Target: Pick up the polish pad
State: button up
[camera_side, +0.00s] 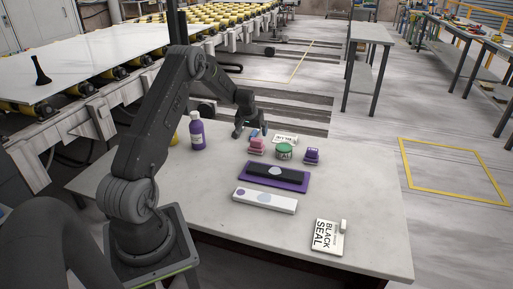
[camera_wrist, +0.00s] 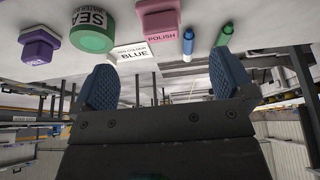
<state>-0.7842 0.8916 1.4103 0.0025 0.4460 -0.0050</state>
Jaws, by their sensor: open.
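The polish pad is a pink block (camera_side: 257,146) on the pale slab in the side view, at the left of a small group of items. It also shows in the wrist view (camera_wrist: 160,20), labelled POLISH and cut off by the top edge. My gripper (camera_side: 240,133) hangs low over the slab, just behind and left of the pad. In the wrist view its two blue ridged fingers (camera_wrist: 163,68) are wide apart with nothing between them. The pad appears beyond the fingertips, apart from them.
A purple bottle (camera_side: 197,131) stands left. A purple tray (camera_side: 300,183) lies in front.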

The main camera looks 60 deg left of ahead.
aim_at(256, 141)
jog(key=x, duration=0.6)
jog(key=shift+w+f, duration=0.1)
jog(key=shift+f, duration=0.2)
jog(key=shift+a+x, duration=0.2)
jog(key=shift+x, duration=2.5)
jog(key=shift+w+r, duration=0.15)
jog(key=shift+c, duration=0.3)
jog(key=c, duration=1)
jog(key=shift+r, duration=0.1)
